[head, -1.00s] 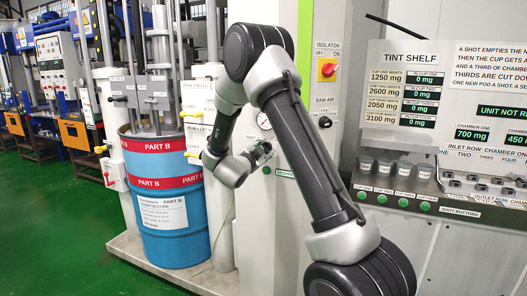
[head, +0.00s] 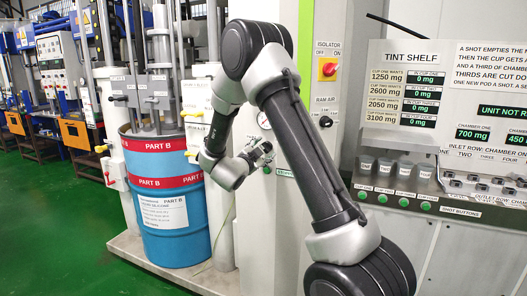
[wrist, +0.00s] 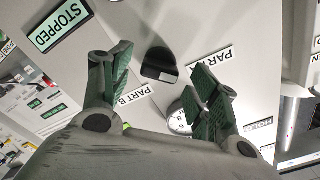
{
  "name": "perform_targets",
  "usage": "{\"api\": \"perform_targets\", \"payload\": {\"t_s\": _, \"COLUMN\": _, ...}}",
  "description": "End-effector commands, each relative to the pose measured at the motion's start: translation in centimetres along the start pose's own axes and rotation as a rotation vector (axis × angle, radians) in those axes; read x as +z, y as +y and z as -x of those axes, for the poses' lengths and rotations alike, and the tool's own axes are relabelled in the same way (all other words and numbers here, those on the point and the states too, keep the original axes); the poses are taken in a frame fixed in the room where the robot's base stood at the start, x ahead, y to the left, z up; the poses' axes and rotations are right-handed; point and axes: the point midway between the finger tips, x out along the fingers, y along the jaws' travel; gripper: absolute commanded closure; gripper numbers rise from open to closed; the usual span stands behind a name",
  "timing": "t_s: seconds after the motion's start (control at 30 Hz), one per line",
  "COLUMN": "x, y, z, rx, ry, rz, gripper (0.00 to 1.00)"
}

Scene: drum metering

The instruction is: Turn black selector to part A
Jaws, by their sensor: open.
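In the wrist view the black selector (wrist: 158,65) stands on a pale panel, beyond and between my finger tips. It has a white mark on its lower right end. The PART A label (wrist: 213,62) lies to its right and the PART B label (wrist: 133,95) to its lower left. My gripper (wrist: 160,78) is open, one green-padded finger on each side of the selector. I see no clear contact. In the head view my gripper (head: 260,154) is at the grey cabinet front, and I cannot make out the selector there.
A green STOPPED sign (wrist: 60,23) is on the panel at upper left. A round gauge (wrist: 180,122) sits partly behind the right finger. In the head view a red isolator switch (head: 328,69) and a black RAM AIR knob (head: 325,121) are to the right; a blue drum (head: 170,215) stands left.

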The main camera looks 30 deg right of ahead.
Motion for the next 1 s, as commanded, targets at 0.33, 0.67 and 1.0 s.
{"api": "perform_targets", "payload": {"t_s": 0.33, "x": 0.2, "y": 0.0, "z": 7.7, "rx": -0.003, "ry": -0.005, "rz": 0.002, "gripper": 0.39}}
{"api": "perform_targets", "payload": {"t_s": 0.67, "x": 0.1, "y": 0.1, "z": 10.4, "rx": 0.000, "ry": -0.002, "rz": 0.002, "gripper": 0.39}}
{"api": "perform_targets", "payload": {"t_s": 1.0, "x": 0.1, "y": 0.1, "z": 10.3, "rx": 0.000, "ry": -0.002, "rz": 0.001, "gripper": 0.39}}
